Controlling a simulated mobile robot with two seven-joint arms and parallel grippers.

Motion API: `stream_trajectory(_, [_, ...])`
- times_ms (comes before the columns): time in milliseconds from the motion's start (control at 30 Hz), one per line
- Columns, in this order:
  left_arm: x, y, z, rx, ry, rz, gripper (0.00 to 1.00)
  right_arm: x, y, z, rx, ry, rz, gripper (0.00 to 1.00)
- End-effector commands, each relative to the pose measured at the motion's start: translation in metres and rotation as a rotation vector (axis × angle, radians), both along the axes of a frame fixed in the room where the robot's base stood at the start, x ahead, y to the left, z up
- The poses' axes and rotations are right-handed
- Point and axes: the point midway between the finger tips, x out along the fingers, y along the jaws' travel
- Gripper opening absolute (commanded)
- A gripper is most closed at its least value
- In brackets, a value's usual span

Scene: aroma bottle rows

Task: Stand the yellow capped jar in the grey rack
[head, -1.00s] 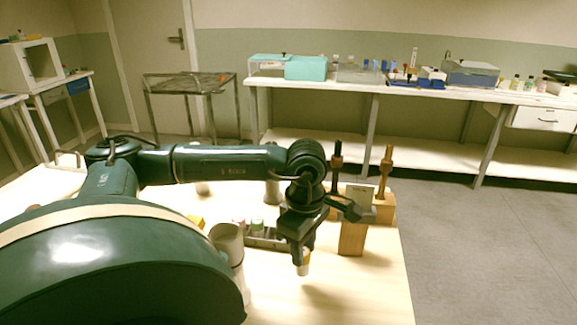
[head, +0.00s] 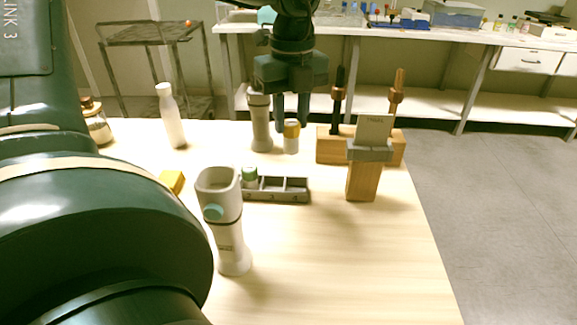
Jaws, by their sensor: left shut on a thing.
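The gripper points down and is shut on the jar. In the picture the jar is above and beyond the grey rack (head: 277,196); I cannot tell how high it is off the table. The rack is a low tray with several compartments. A green capped jar (head: 249,176) stands in its left compartment, and the compartments to the right look empty. My right gripper does not show.
A tall grey-white container (head: 231,243) stands in front of the rack's left end. A similar one (head: 260,128) is beside the held jar. A wooden card stand (head: 363,182) and a wooden tool stand (head: 331,148) are to the right. The front right tabletop is clear.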

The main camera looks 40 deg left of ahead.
Motion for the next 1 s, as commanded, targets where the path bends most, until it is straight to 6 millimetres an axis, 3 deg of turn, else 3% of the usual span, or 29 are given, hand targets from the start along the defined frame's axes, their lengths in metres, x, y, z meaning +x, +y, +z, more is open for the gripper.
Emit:
stream_trajectory(167, [0.005,-0.014,-0.013,0.0,0.002,0.063,0.07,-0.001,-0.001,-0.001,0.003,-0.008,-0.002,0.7])
stream_trajectory(400, [0.004,-0.014,-0.056,-0.001,0.004,0.068,0.07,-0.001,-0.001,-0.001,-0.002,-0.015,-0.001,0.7])
stream_trajectory(633, [0.004,-0.014,-0.074,-0.001,0.001,0.068,0.07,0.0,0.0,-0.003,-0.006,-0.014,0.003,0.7])
stream_trajectory(800, [0.004,-0.014,-0.099,-0.001,0.004,0.067,0.07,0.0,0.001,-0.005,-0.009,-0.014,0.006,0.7])
stream_trajectory(1000, [0.005,-0.014,-0.103,0.0,-0.002,0.067,0.07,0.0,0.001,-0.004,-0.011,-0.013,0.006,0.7])
